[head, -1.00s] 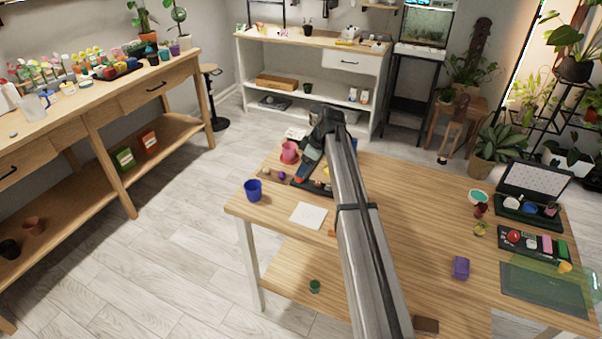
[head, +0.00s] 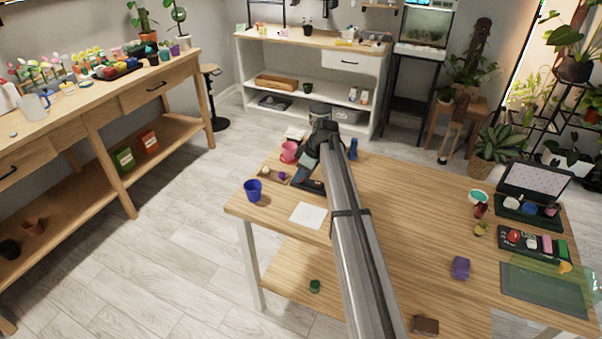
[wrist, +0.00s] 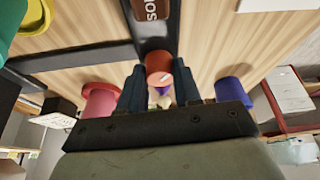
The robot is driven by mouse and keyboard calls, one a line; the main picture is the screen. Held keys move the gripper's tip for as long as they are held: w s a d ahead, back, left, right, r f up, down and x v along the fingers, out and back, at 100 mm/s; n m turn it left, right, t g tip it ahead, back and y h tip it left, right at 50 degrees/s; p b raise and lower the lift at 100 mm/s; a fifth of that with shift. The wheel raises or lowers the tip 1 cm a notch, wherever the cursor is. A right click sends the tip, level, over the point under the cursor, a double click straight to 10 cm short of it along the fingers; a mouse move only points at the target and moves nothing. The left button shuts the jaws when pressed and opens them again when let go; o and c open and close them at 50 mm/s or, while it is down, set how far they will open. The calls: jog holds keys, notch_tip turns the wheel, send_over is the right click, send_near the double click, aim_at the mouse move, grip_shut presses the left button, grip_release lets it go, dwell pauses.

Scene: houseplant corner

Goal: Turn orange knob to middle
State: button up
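In the wrist view the orange knob (wrist: 158,64) stands on a dark panel (wrist: 155,42) and carries a short, slightly slanted white mark on its face. My gripper (wrist: 160,72) has one dark finger on each side of it. Both fingers appear to touch its sides, with no clear gap. In the head view my gripper (head: 299,174) points down at the dark panel (head: 313,186) near the table's far left part. The arm and gripper hide the knob there.
A pink cup (head: 288,152) and a blue cup (head: 253,190) stand close by on the table. Small white and purple (head: 282,175) balls lie beside the gripper. A white card (head: 308,215) lies in front. A blue object (head: 353,148) stands behind the arm.

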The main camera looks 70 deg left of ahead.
jog(key=c, duration=0.5)
jog(key=shift+d+m, duration=0.1)
jog(key=shift+m, duration=0.3)
jog(key=m, duration=0.2)
jog(key=m+t+y, duration=0.1)
jog(key=shift+s+m+t, duration=0.15)
jog(key=shift+m+t, duration=0.15)
jog(key=shift+m, duration=0.1)
jog(key=m+t, duration=0.1)
jog(key=m, duration=0.4)
jog(key=shift+t+y, duration=0.3)
jog(key=shift+t, duration=0.1)
jog(key=o, duration=1)
jog(key=shift+o, duration=0.2)
jog(key=shift+r, duration=0.1)
